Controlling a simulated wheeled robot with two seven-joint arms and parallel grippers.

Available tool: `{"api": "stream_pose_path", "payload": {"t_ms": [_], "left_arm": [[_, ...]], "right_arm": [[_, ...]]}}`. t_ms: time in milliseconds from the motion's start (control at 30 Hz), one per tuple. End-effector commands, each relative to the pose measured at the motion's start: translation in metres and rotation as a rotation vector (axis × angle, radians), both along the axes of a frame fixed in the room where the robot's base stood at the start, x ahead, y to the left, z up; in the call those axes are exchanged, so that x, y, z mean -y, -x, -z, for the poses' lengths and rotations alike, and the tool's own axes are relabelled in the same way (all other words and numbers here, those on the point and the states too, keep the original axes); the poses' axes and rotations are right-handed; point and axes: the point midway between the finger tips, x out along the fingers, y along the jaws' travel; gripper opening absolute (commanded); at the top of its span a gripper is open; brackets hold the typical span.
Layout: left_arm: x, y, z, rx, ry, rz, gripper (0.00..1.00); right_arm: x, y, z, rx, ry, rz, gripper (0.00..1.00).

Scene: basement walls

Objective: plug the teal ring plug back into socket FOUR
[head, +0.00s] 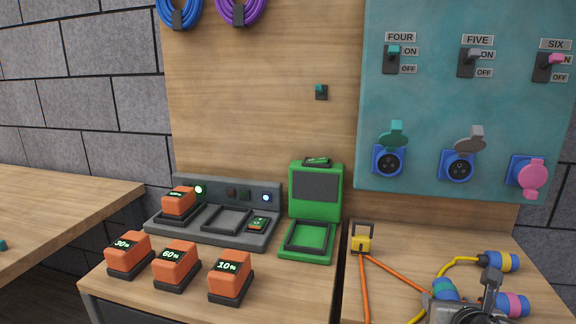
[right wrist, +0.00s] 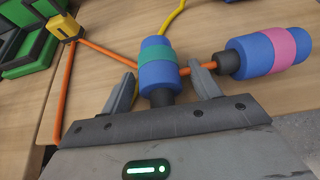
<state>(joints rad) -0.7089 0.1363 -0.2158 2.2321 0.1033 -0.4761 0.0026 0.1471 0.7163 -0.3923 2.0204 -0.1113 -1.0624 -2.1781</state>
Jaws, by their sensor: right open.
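The teal ring plug (head: 442,288), blue with a teal band, lies on the right bench. In the right wrist view the teal ring plug (right wrist: 158,62) is between my right gripper's fingers, with a visible gap on each side. My right gripper (head: 461,289) is open; its fingers also show in the right wrist view (right wrist: 162,84). Socket FOUR (head: 388,161) is blue, on the teal panel (head: 430,110), with its teal lid (head: 394,133) raised and its face bare. The teal switch FOUR (head: 392,57) is up at ON. My left gripper is out of view.
Orange cable (head: 400,273) runs to a yellow block (head: 361,240). Sockets FIVE (head: 457,166) and SIX (head: 522,172) are alongside. Chargers and orange batteries (head: 176,262) fill the left bench.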

Motion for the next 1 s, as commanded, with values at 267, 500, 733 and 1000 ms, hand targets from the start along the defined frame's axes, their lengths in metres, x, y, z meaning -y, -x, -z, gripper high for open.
{"api": "stream_pose_path", "payload": {"t_ms": [267, 500, 733, 1000], "left_arm": [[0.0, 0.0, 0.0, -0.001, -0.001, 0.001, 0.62], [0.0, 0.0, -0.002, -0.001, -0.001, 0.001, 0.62], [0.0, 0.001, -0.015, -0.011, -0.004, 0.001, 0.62], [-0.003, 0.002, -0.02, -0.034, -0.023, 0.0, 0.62]], "right_arm": [[0.0, 0.0, 0.0, 0.0, -0.001, 0.0, 0.37], [0.0, 0.0, -0.003, 0.001, -0.001, 0.0, 0.14], [0.0, 0.0, -0.018, 0.002, 0.0, 0.0, 0.14], [0.0, 0.0, -0.034, 0.001, -0.001, 0.0, 0.14]]}}
